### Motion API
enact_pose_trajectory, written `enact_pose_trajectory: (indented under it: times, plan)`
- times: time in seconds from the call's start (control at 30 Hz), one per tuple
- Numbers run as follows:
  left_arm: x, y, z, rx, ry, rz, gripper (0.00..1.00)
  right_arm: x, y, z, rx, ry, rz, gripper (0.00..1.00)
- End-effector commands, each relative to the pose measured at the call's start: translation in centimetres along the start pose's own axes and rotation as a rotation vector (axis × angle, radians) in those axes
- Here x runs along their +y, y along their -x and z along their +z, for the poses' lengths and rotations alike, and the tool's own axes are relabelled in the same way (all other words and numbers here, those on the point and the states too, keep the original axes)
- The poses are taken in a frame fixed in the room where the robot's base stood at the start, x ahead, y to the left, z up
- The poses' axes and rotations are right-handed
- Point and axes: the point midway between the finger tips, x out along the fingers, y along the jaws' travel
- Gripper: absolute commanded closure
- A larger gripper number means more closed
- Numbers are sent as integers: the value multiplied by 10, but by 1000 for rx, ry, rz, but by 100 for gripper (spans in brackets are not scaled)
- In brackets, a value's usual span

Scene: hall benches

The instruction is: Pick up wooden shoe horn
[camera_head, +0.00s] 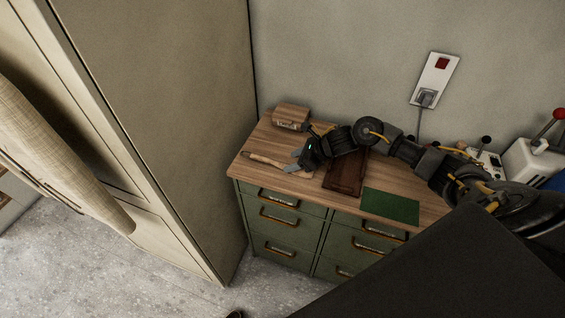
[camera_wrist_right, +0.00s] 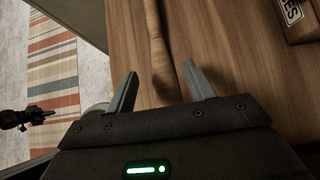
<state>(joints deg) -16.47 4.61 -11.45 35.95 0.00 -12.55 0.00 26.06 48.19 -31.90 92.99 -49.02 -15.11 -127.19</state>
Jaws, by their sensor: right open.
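The wooden shoe horn (camera_head: 265,160) is a long, slim, light brown piece lying on the wooden top of the green drawer cabinet, near its left front edge. In the right wrist view the shoe horn (camera_wrist_right: 157,45) runs down from the top between the fingers. My right gripper (camera_head: 293,167) is over its right end; its fingers (camera_wrist_right: 160,72) are apart, one on each side, with no visible contact. A dark shape at the left of the wrist view, probably my left gripper (camera_wrist_right: 42,115), is small and unclear.
A labelled brown box (camera_head: 291,117) stands behind the shoe horn. A dark brown tray (camera_head: 345,180) and a green mat (camera_head: 390,206) lie to the right. A white machine with a red-knobbed lever (camera_head: 535,160) is farther right. A tall cabinet (camera_head: 165,110) rises at left.

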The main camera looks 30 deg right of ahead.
Motion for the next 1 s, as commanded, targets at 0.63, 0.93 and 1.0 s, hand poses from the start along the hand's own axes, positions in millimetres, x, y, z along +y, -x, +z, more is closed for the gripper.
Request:
enact_pose_trajectory:
  times: [0.63,0.93,1.0]
  plan:
    - [3,18,13,-22,0,3,100,0,-32,1,0,0,0,61]
    - [2,18,11,-19,0,3,100,0,-32,1,-1,0,-1,94]
    - [2,18,11,-19,0,3,100,0,-32,1,-1,0,-1,94]
